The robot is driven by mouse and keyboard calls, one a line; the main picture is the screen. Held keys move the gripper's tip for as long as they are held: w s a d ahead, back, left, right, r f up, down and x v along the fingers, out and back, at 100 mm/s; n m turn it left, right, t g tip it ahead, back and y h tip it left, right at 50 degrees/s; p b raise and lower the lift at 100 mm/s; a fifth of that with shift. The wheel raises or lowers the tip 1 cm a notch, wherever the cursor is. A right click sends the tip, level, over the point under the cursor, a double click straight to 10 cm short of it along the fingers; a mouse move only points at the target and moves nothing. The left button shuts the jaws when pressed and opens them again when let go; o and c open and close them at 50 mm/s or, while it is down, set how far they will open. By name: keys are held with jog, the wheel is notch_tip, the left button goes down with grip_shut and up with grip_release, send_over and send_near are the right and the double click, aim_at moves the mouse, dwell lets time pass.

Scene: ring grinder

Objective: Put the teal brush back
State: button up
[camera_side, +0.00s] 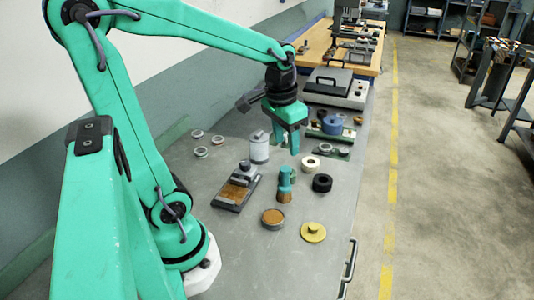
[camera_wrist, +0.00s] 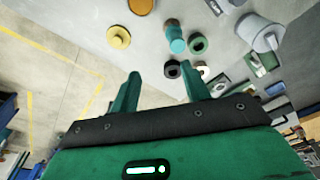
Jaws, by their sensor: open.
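The teal brush (camera_side: 285,181) stands upright on the grey bench, with its tan bristle end down, in the side view. In the wrist view the brush (camera_wrist: 177,39) is near the top, beyond my fingers. My gripper (camera_side: 287,146) is open and empty, pointing down above and behind the brush, apart from it. Its two fingers (camera_wrist: 160,75) are spread in the wrist view, with nothing between them. I cannot tell which spot is the brush's holder.
A black ring (camera_side: 322,183) and a cream ring (camera_side: 310,164) lie to the right of the brush. A round dish with brown contents (camera_side: 273,218) and a yellow disc (camera_side: 313,232) are in front. A grey tool block (camera_side: 237,187) and a white canister (camera_side: 259,150) stand left.

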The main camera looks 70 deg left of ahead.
jog(key=s+d+r+m+t, duration=0.1)
jog(key=s+d+r+t, duration=0.3)
jog(key=s+d, duration=0.2)
jog(key=shift+s+d+m, duration=0.3)
jog(key=shift+s+d, duration=0.05)
jog(key=shift+d, duration=0.15)
